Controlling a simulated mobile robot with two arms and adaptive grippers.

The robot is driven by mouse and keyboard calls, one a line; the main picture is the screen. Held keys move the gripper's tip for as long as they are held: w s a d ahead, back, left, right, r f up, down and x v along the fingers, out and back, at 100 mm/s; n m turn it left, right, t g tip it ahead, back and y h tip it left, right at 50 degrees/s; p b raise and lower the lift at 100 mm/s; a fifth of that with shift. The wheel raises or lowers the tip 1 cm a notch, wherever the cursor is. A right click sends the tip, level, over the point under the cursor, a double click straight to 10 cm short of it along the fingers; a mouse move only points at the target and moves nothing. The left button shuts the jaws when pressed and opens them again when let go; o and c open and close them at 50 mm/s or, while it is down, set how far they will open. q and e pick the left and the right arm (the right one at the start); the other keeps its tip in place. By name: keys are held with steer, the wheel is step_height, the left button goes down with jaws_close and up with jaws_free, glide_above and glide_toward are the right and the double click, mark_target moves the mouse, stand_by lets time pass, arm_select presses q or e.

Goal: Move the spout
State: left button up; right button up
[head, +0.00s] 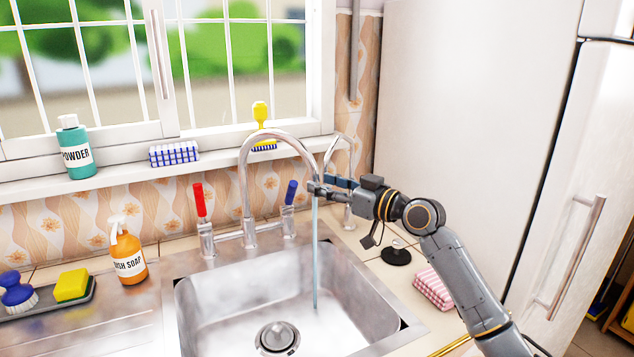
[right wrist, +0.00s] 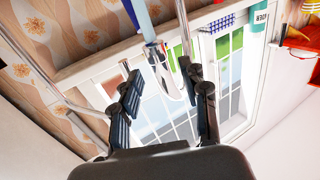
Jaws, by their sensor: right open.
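The spout (head: 278,137) is a silver arched tube rising from the faucet between a red handle (head: 199,200) and a blue handle (head: 291,193). Its open end points down over the sink (head: 215,310), and a thin stream of water (head: 316,260) runs from it. My right gripper (head: 318,188) is at the spout's outlet end, coming from the right. In the right wrist view the gripper (right wrist: 162,92) is open, with the spout (right wrist: 161,68) showing between its fingers. I cannot tell whether a finger touches it. My left gripper is not in view.
A smaller curved tap (head: 338,145) stands just behind my right gripper. An orange dish soap bottle (head: 127,252) and a yellow sponge (head: 72,285) are at left. A pink striped cloth (head: 433,288) and a black stopper (head: 396,254) lie at right.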

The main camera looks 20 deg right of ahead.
steer(key=v, duration=0.4)
steer(key=shift+s+d, duration=0.2)
steer(key=shift+s, duration=0.15)
